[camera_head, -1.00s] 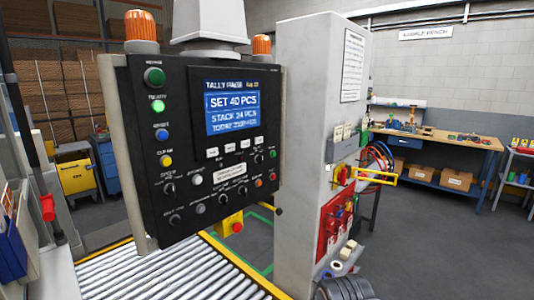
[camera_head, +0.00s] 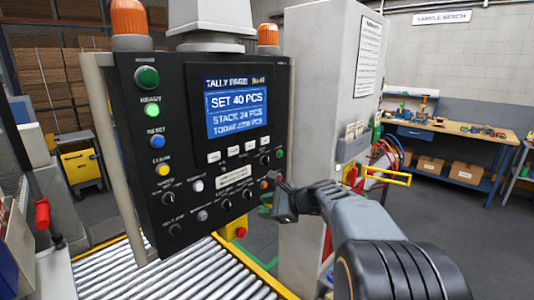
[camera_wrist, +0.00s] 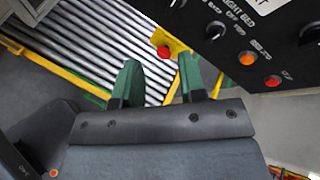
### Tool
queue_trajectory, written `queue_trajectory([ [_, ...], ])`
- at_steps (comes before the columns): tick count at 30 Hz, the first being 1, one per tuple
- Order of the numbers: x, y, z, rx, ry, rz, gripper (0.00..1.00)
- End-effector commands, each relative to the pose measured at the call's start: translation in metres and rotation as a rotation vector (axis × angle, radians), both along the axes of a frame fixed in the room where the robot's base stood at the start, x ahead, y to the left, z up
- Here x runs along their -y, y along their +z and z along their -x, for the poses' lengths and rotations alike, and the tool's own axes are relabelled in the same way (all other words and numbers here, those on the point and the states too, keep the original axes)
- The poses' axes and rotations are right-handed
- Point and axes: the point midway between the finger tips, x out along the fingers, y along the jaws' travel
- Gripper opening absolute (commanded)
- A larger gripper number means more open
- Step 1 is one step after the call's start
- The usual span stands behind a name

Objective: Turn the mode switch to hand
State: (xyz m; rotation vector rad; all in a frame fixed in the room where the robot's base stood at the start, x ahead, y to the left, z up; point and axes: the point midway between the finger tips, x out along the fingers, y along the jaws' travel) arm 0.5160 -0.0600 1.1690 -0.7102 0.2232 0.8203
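The black control panel (camera_head: 160,110) stands left of centre in the head view, with several dark rotary switches low on its face. One switch (camera_head: 168,198) is at the lower left, another (camera_head: 246,194) at the lower right. Their labels are too blurred to tell which is the mode switch. My gripper (camera_head: 277,180) is just right of the panel's lower right edge. In the wrist view its two green fingers (camera_wrist: 160,62) are apart with nothing between them. A rotary switch (camera_wrist: 215,30) and another one (camera_wrist: 309,36) show at that view's upper right, apart from the fingers.
A roller conveyor (camera_head: 165,275) runs below the panel. A red stop button (camera_wrist: 164,52) on a yellow box sits under it. An orange button (camera_wrist: 246,59) and a red button (camera_wrist: 272,81) are near the panel's edge. A grey cabinet (camera_head: 312,110) stands behind my arm.

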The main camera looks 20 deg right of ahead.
Motion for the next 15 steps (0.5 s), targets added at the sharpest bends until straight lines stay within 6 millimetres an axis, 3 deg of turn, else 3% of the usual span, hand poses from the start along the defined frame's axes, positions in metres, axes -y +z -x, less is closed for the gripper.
queue_trajectory([
  [1,0.024,0.013,-0.017,-0.001,-0.091,-0.124,0.37],
  [3,0.053,0.029,-0.035,0.006,-0.195,-0.294,0.37],
  [7,0.099,0.049,-0.055,0.033,-0.325,-0.533,0.37],
  [11,0.127,0.061,-0.065,0.055,-0.389,-0.672,0.37],
  [15,0.133,0.066,-0.077,0.064,-0.41,-0.725,0.37],
])
